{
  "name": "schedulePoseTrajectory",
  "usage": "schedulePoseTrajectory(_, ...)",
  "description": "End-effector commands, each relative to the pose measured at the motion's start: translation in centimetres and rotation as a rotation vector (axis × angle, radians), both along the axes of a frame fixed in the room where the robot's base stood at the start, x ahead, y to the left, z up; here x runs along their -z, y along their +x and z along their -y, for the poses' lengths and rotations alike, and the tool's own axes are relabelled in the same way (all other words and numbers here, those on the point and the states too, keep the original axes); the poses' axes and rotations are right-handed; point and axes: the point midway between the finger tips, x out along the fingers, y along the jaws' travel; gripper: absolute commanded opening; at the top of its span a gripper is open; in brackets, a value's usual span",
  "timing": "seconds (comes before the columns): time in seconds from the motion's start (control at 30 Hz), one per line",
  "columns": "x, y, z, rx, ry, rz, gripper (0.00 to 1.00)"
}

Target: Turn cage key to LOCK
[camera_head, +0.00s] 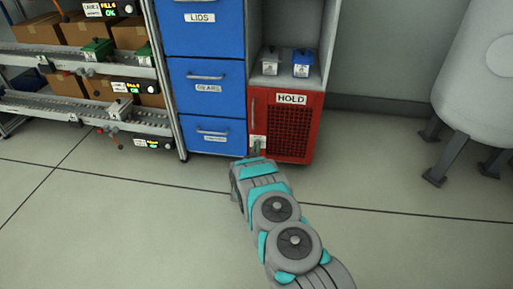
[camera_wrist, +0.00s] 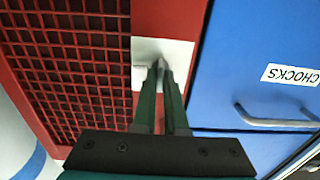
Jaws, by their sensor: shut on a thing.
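The red cage (camera_head: 308,147) marked HOLD stands low at the right of the blue drawers, its mesh door closed. In the wrist view its mesh (camera_wrist: 65,60) is on the left. A pale lock plate (camera_head: 261,139) sits at the door's left edge. The plate (camera_wrist: 181,50) also shows in the wrist view. My gripper (camera_wrist: 161,72) is at the plate, its two green fingers closed together on the small grey key (camera_wrist: 158,64). The fingers hide most of the key, so its angle is unclear. No LOCK mark is readable.
Blue drawers (camera_head: 207,89) stand directly left of the cage; a drawer handle (camera_wrist: 270,119) is close to my gripper. A shelf above holds a grey bin (camera_head: 270,64) and a blue bin (camera_head: 302,66). A white tank (camera_head: 470,75) stands right. Floor in front is clear.

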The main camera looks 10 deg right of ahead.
Motion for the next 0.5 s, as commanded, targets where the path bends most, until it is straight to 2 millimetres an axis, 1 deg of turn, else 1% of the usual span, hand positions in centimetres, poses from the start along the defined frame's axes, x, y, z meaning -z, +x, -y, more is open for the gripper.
schedulePoseTrajectory(0.27, 0.02, 0.03, -0.01, 0.000, 0.037, 0.013, 0.00)
schedulePoseTrajectory(0.5, -0.01, 0.06, 0.09, 0.000, 0.167, 0.056, 0.00)
